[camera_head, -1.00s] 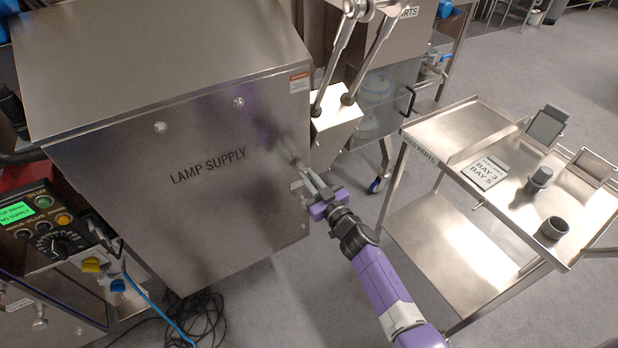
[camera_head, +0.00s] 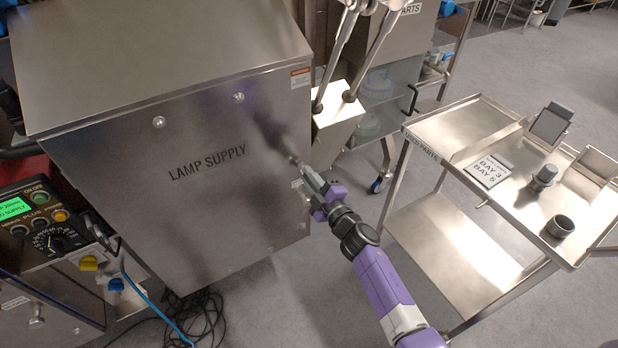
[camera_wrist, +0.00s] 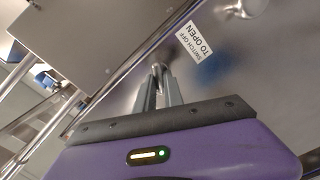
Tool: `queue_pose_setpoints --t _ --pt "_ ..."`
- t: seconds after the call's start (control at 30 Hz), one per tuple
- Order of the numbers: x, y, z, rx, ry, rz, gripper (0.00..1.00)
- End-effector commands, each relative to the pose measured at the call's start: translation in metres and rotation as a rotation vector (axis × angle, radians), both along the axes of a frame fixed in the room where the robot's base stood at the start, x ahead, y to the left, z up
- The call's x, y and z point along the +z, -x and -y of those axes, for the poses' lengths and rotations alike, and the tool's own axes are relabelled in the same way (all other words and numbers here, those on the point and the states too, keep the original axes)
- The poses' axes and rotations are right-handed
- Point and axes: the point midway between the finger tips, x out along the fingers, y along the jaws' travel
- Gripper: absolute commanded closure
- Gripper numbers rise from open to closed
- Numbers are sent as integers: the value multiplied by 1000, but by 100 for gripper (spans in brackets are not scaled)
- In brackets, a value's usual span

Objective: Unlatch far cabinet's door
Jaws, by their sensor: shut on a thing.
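The cabinet marked LAMP SUPPLY (camera_head: 200,200) is a large steel box with a sloped lid, and its front door is closed. My purple gripper (camera_head: 308,172) reaches its right edge. In the wrist view my gripper's two grey fingers (camera_wrist: 158,88) are close together on a small rounded metal latch knob (camera_wrist: 158,68) on the door face. A label reading SWITCH OFF TO OPEN (camera_wrist: 195,40) sits beside it. In the head view the knob is mostly hidden by the fingers.
A used-parts cart (camera_head: 470,120) stands at the right with devices and a bay sign (camera_head: 489,170) on top. A control panel (camera_head: 40,215) with a green screen is at the left. Cables (camera_head: 195,318) lie on the floor below the cabinet. Open floor lies between cabinet and cart.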

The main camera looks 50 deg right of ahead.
Motion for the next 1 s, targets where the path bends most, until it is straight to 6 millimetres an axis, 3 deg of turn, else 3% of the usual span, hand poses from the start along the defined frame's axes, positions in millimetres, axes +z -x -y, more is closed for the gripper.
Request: queue_pose_setpoints --t 0.5,1.0 --pt "-3 0 -2 2 383 -110 100" --pt "-3 0 -1 2 494 -143 100"
